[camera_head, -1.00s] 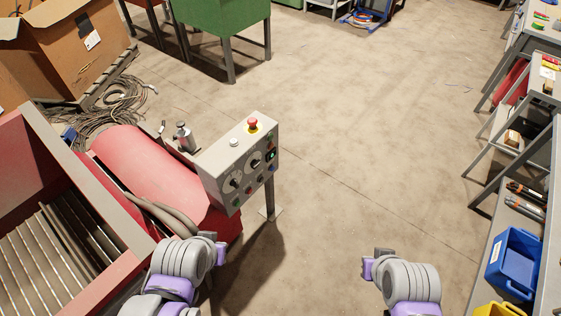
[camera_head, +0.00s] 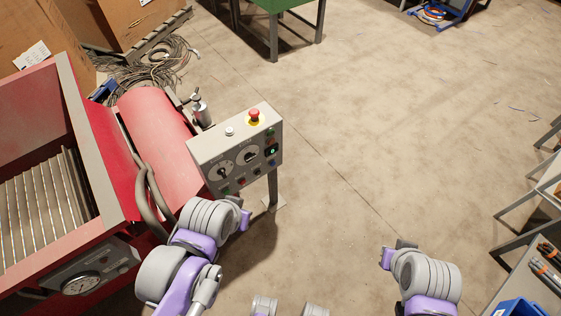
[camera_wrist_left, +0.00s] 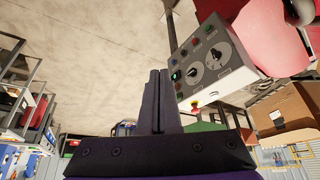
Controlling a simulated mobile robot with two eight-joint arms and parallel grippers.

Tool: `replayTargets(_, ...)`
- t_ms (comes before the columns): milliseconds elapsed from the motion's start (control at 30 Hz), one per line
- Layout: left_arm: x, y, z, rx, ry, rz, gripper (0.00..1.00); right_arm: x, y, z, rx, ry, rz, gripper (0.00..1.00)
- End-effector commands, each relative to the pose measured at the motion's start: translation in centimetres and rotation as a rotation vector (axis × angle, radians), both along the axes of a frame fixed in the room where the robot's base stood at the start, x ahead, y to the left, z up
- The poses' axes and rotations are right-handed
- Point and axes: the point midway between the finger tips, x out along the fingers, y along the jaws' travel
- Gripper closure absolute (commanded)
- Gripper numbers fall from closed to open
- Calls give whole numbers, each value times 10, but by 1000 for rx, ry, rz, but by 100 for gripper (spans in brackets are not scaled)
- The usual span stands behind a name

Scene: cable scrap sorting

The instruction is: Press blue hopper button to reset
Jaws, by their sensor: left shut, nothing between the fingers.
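The grey control panel (camera_head: 236,150) stands on a post beside the red machine. Its front has two dials, a lit green indicator and a row of small coloured buttons (camera_head: 241,181); it also shows upside down in the left wrist view (camera_wrist_left: 204,62).
A red emergency stop (camera_head: 254,115) and a white button (camera_head: 229,131) sit on the panel's top. The red machine with its slatted bed (camera_head: 120,190) fills the left side. A blue bin (camera_head: 520,308) and shelving are at the right. The floor between is open.

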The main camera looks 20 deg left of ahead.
Motion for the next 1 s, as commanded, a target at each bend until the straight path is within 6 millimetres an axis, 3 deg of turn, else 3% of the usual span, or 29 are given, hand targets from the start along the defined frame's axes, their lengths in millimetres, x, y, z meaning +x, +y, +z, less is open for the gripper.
replayTargets(433, 0, 0, -1, 4, 0, -3, 100, 0, 0, -1, 0, 1, 0, 100)
replayTargets(567, 12, 6, -11, 60, -13, -48, 100, -4, 0, -13, 0, 7, 0, 100)
replayTargets(733, 61, 24, -43, 291, -60, -236, 100, -12, 0, -49, 0, 23, 0, 100)
replayTargets(1000, 175, 39, -118, 820, -137, -679, 100, -20, 0, -111, 0, 43, 0, 100)
